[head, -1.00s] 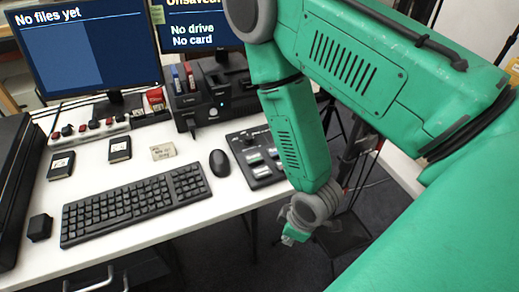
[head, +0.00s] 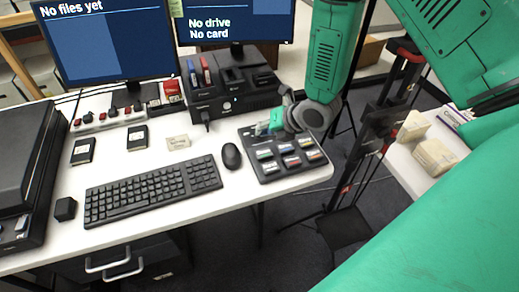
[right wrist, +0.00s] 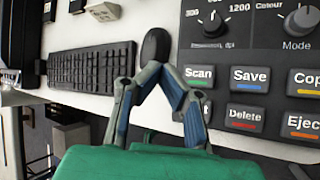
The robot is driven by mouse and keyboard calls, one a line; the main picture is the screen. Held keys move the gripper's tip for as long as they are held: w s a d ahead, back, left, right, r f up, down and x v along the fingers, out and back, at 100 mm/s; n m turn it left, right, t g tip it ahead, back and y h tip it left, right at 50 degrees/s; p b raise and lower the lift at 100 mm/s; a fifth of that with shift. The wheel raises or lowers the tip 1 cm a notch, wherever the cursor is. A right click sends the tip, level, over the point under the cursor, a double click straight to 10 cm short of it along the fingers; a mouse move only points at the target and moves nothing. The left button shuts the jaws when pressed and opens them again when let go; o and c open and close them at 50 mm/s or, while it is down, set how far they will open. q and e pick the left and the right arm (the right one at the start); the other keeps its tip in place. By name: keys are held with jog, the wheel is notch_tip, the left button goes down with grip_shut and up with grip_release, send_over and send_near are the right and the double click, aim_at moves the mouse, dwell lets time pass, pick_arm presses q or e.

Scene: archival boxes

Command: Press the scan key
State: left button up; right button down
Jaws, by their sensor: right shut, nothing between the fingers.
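The scan key (right wrist: 199,76) is a dark key with white lettering on the black control panel (right wrist: 225,55). In the right wrist view it lies just right of my fingertips, its left edge close to them. In the head view the panel (head: 248,142) sits at the desk's right end, and the scan key (head: 264,154) is at the left of the upper key row. My right gripper (right wrist: 163,72) is shut and empty above the panel's left edge. It also shows in the head view (head: 262,129), behind the keys. I cannot tell its exact height. My left gripper is out of view.
The Save key (right wrist: 250,79) is right of Scan, and Delete (right wrist: 245,118) is in the row below. Dials (right wrist: 212,25) sit above the keys. A mouse (head: 231,156) and keyboard (head: 153,191) lie left of the panel. A black drive dock (head: 232,95) stands behind.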

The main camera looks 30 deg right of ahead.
aim_at(263, 153)
jog(key=shift+n, duration=0.7)
jog(key=f+b, duration=0.2)
jog(key=d+f+b, duration=0.1)
jog(key=f+b, duration=0.1)
jog(key=w+d+f+b, duration=0.1)
jog(key=f+b, duration=0.1)
jog(key=f, duration=0.1)
jog(key=shift+d, duration=0.1)
jog(key=shift+a+f, duration=0.2)
jog(key=shift+f, duration=0.15)
jog(key=shift+a+f+b, duration=0.1)
jog(key=shift+a+b, duration=0.15)
jog(key=shift+b, duration=0.1)
jog(key=shift+a, duration=0.2)
jog(key=shift+d+f, duration=0.1)
jog(key=shift+d, duration=0.5)
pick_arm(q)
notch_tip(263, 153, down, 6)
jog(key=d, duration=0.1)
pick_arm(e)
jog(key=shift+a, duration=0.5)
